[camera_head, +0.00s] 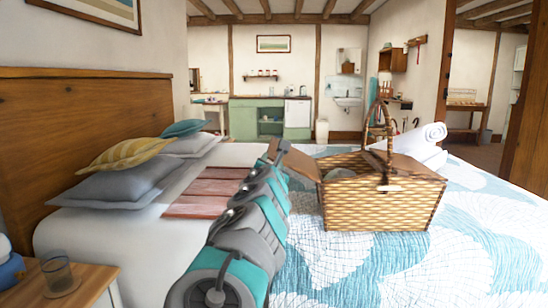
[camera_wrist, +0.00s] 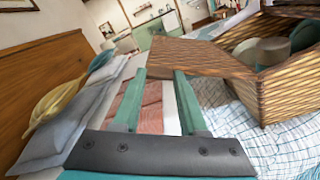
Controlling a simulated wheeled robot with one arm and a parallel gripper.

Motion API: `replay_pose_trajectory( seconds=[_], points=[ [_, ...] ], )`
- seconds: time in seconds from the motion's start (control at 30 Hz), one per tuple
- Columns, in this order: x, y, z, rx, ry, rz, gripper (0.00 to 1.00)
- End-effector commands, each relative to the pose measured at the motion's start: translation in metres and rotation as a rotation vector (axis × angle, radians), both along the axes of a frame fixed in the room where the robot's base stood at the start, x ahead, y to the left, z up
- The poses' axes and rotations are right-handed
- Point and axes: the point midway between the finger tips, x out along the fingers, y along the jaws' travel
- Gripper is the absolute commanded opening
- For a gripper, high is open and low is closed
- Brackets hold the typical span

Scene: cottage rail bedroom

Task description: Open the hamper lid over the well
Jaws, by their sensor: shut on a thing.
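The wicker hamper (camera_head: 380,205) stands upright on the bed, with a tall arched handle (camera_head: 378,115) over its middle. Its left lid (camera_head: 298,166) is swung up and outward, sticking out past the hamper's left side. The lid also shows in the wrist view (camera_wrist: 195,57), joined to the hamper (camera_wrist: 285,85) at its right. The well beneath is uncovered, with rounded grey and green things (camera_wrist: 262,50) inside. The right lid (camera_head: 412,167) lies down.
A reddish folded cloth (camera_head: 205,192) lies on the bed left of my arm, near several pillows (camera_head: 125,185). A white roll (camera_head: 425,140) lies behind the hamper. A glass (camera_head: 58,275) stands on the bedside table (camera_head: 95,285). The quilt (camera_head: 350,265) is clear in front.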

Motion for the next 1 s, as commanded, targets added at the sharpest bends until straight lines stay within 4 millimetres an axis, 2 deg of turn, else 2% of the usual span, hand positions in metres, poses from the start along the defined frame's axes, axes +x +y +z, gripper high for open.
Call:
replay_pose_trajectory(
  seconds=[0.1,0.4,1.0],
  points=[
    [0.0,0.007,-0.016,-0.083,0.007,0.002,0.0],
    [0.001,0.013,-0.033,-0.218,0.016,0.001,0.0],
    [0.001,0.014,-0.036,-0.261,0.019,0.001,0.0]
  ],
)
